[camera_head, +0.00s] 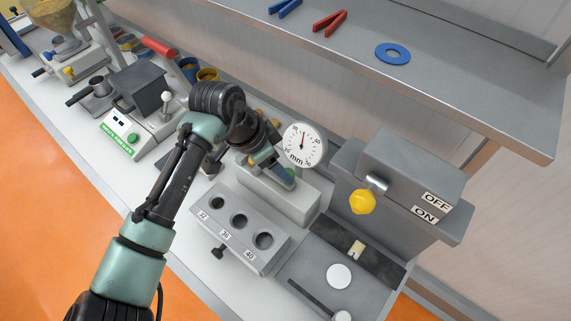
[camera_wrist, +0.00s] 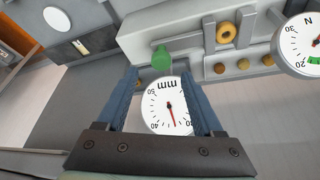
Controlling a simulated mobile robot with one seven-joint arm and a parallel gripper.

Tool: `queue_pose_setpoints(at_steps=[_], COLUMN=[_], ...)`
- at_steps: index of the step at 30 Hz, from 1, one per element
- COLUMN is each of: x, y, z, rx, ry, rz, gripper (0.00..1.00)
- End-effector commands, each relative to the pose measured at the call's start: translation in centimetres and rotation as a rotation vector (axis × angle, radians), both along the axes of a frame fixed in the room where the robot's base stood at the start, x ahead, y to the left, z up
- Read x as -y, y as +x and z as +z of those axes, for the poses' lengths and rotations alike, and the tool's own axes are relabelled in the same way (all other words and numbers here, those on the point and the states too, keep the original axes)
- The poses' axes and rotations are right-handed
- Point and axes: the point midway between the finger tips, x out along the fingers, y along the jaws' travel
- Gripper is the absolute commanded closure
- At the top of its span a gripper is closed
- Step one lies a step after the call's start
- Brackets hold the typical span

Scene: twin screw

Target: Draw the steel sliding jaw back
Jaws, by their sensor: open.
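A gauge with a round white mm dial (camera_head: 304,145) stands on a pale grey block (camera_head: 272,197) in the head view. A green knob (camera_wrist: 162,58) shows just beyond my fingertips in the wrist view; in the head view it is mostly hidden by my gripper (camera_head: 280,174). My gripper is open, with its blue fingers (camera_wrist: 160,76) on either side of the line to the knob and nothing held between them. The mm dial shows between the fingers in the wrist view (camera_wrist: 170,106). I cannot tell clearly which steel part is the sliding jaw.
A grey block with holes marked 32, 36 and 40 (camera_head: 238,222) stands in front. A switch box with a yellow knob (camera_head: 362,202) and OFF/ON labels is at the right. A steel shelf (camera_head: 450,95) overhangs the back. A second dial (camera_wrist: 301,45) shows in the wrist view.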

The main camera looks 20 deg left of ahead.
Motion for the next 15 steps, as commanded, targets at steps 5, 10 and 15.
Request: queue_pose_setpoints(at_steps=[5,10,15], x=[0.9,1.2,1.3], y=[0.8,1.3,1.4], z=[-2.7,-4.2,-4.6], rx=[-0.002,-0.002,0.001], ry=[0.001,0.0,0.0], rz=[0.0,0.001,0.0], gripper=[0.32,0.32,0.32])
